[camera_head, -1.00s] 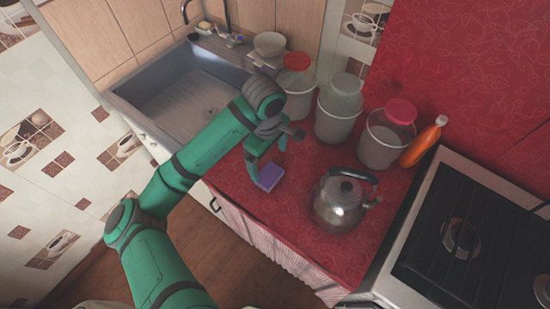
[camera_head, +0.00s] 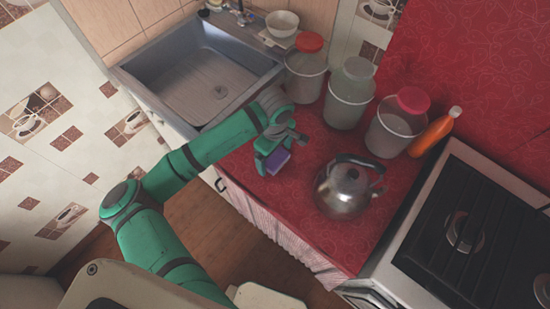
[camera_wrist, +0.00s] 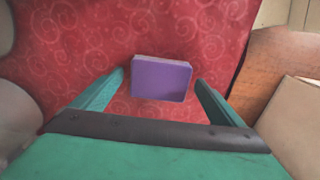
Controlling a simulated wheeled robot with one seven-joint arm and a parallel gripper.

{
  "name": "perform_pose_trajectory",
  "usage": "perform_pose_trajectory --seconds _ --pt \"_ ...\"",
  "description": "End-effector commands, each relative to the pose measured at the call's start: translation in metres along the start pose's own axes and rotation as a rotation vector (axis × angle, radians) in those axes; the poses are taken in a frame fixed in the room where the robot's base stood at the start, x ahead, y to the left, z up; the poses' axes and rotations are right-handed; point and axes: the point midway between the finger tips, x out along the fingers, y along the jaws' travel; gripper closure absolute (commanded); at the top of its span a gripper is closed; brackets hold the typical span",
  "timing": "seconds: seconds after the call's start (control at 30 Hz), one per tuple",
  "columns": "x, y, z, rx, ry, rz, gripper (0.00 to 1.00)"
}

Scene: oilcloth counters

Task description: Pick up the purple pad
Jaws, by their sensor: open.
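The purple pad (camera_head: 277,161) is a small block with a pale edge, on the red oilcloth counter (camera_head: 305,200) near its front edge. In the wrist view the pad (camera_wrist: 161,79) sits just ahead of and between the two green fingers, with red cloth showing on both sides of it. My gripper (camera_head: 271,157) is at the pad in the head view and partly covers it. The gripper also shows in the wrist view (camera_wrist: 160,85), open with nothing held. I cannot tell whether the pad touches the counter or how far the fingertips reach past it.
A steel kettle (camera_head: 346,188) stands right of the pad. Lidded jars (camera_head: 349,93) line the back, with an orange bottle (camera_head: 434,131) beside them. The sink (camera_head: 205,75) is at the left and the stove (camera_head: 475,235) at the right. Cloth between pad and kettle is clear.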

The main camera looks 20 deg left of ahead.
Motion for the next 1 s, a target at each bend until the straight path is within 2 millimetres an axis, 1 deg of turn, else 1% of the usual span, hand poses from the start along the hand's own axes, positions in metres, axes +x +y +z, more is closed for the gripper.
perform_pose_trajectory --seconds 0.1,0.3,0.33,0.37,0.4,0.47,0.5,0.57,0.6,0.87,1.0 --pt "0.0067 -0.0004 -0.0004 -0.001 0.000 -0.001 0.08" --pt "0.0073 -0.0001 -0.0003 0.000 0.000 0.000 0.08" --pt "0.0072 -0.0001 -0.0003 0.000 0.000 0.000 0.10" --pt "0.0072 -0.0001 -0.0003 0.000 0.000 0.000 0.17" --pt "0.0072 -0.0001 -0.0002 0.000 0.000 0.000 0.27" --pt "0.0071 -0.0001 -0.0002 0.000 0.000 0.000 0.41" --pt "0.0071 -0.0001 -0.0002 0.000 0.000 0.000 0.51" --pt "0.0071 -0.0001 -0.0002 0.000 0.000 0.000 0.51" --pt "0.0071 -0.0001 -0.0001 0.000 0.000 0.000 0.55" --pt "0.0055 0.0001 0.0000 0.000 0.000 0.000 0.55" --pt "-0.0023 0.0010 0.0010 0.003 0.000 0.002 0.55"
